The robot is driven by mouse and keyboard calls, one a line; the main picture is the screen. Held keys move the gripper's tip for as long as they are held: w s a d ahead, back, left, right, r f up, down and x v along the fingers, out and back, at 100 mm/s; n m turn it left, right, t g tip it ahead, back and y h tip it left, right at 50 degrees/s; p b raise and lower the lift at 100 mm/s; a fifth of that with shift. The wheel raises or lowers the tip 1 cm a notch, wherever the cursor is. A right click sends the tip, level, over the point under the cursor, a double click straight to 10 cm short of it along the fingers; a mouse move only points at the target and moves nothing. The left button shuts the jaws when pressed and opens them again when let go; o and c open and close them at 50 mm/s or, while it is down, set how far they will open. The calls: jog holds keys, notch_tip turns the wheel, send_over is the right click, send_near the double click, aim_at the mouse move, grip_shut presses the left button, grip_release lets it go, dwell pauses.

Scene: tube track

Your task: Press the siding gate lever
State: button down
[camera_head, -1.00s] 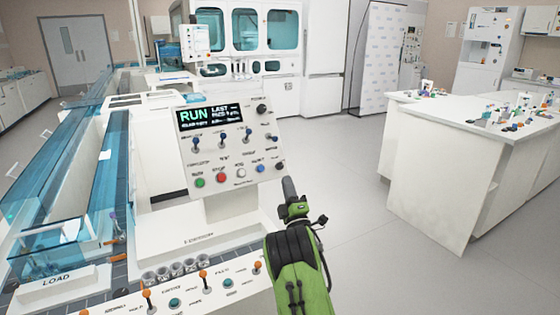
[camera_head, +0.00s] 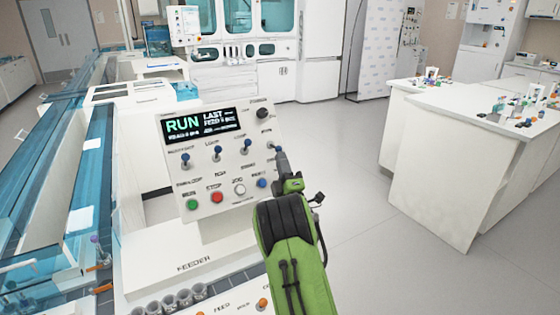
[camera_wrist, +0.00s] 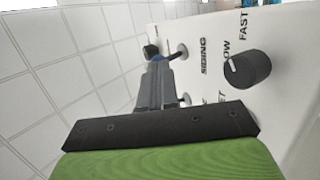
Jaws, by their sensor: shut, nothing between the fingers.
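The siding gate lever is a small lever with a blue grip (camera_wrist: 171,56) on a metal base, beside the printed word SIDING in the wrist view. In the head view it is at the right edge of the sloped white control panel (camera_head: 215,175), below the black knob, mostly hidden by my gripper. My gripper (camera_head: 278,152) is shut and empty. Its dark fingertips also show in the wrist view (camera_wrist: 151,51), right at the lever's blue grip. I cannot tell whether they touch it.
A black speed knob (camera_wrist: 247,69) sits close by on the panel. Other blue-tipped levers (camera_head: 217,150), a green button (camera_head: 191,204) and a red button (camera_head: 217,197) are to the left. The feeder top (camera_head: 190,255) lies below. Open floor lies right, before a white bench (camera_head: 435,165).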

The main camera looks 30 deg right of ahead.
dwell(0.3)
jog(key=p, duration=0.3)
jog(key=shift+s+r+g, duration=0.1)
jog(key=shift+r+g, duration=0.2)
jog(key=shift+r, duration=0.05)
jog(key=shift+r+p, duration=0.1)
jog(key=shift+p, duration=0.25)
